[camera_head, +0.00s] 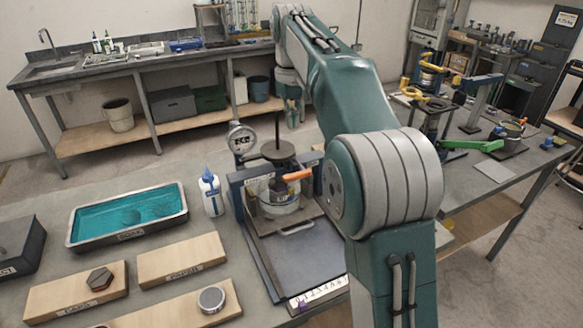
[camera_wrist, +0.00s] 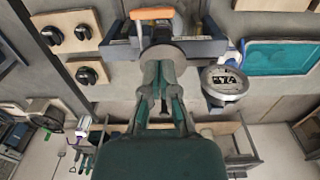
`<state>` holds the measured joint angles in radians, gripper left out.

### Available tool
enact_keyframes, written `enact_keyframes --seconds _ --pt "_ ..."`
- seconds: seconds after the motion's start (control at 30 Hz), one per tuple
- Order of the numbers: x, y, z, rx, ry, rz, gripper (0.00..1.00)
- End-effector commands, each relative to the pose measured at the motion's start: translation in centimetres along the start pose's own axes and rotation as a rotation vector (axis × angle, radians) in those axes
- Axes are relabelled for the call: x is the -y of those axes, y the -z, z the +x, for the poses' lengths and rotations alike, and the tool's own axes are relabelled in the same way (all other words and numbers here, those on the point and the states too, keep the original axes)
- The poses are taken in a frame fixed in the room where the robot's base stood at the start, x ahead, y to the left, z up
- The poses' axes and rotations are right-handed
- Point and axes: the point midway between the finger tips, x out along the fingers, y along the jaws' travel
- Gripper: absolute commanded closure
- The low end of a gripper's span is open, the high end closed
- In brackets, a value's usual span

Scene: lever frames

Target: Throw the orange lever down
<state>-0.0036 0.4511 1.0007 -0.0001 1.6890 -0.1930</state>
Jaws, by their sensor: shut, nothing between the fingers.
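The orange lever (camera_head: 298,175) sticks out to the right from a round device on a dark frame (camera_head: 240,205) on the near bench. Its orange handle also shows at the top of the wrist view (camera_wrist: 152,13). A dark round disc on a thin upright rod (camera_head: 277,150) sits just above and left of the lever in the head view. My gripper (camera_wrist: 163,80) is shut and empty in the wrist view. Its tips point toward the disc, with the lever beyond it. I cannot tell whether they touch the disc. The lever looks roughly level.
A dial gauge (camera_head: 241,138) stands behind the frame. A white bottle (camera_head: 211,192) and a teal-filled tray (camera_head: 183,210) are to its left. Wooden boards (camera_head: 182,258) lie in front of the tray. A green lever (camera_head: 474,146) is on the right bench.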

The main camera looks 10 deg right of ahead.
Motion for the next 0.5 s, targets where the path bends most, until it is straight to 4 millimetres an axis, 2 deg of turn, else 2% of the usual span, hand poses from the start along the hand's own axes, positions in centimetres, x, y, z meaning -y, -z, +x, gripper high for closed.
enact_keyframes --seconds 0.5 --pt "0.0 -0.1 8.9 0.004 0.001 0.000 1.00"
